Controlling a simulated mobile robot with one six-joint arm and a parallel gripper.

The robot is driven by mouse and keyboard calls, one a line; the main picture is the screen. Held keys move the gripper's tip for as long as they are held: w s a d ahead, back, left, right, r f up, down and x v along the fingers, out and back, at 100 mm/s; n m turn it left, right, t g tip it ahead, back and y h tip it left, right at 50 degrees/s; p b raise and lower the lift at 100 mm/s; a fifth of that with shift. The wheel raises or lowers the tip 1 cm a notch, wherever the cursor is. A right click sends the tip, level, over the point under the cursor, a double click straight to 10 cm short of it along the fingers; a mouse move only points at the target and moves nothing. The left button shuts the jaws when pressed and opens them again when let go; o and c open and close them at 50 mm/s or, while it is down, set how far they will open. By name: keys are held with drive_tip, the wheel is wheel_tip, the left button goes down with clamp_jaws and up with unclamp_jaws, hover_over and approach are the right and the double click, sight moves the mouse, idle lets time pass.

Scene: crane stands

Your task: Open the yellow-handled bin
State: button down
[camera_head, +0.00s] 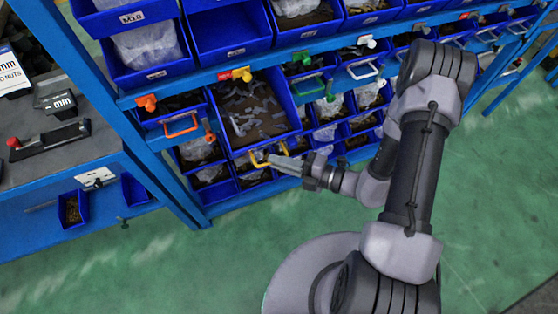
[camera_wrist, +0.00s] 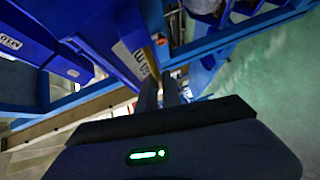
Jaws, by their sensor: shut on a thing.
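The yellow-handled bin (camera_head: 241,149) is a blue drawer bin. It is pulled well out from the rack, so its dark inside with loose grey pieces shows. Its yellow handle (camera_head: 257,163) is on the front wall. My gripper (camera_head: 276,160) reaches in from the right and is shut on this handle. In the wrist view, the gripper fingers (camera_wrist: 160,92) are dark and close together, and the exact contact with the handle is hard to make out.
An orange-handled bin (camera_head: 181,124) is to the left, and a green-handled bin (camera_head: 310,85) is to the right. More blue bins hang above and below. A blue rack post (camera_head: 165,180) and a workbench (camera_head: 50,155) stand at left. Green floor (camera_head: 130,265) is open in front.

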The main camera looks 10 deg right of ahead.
drive_tip(key=c, duration=1.5)
unclamp_jaws()
drive_tip(key=p+v, duration=0.3)
drive_tip(key=v, duration=1.4)
drive_tip(key=shift+s+d, duration=0.2)
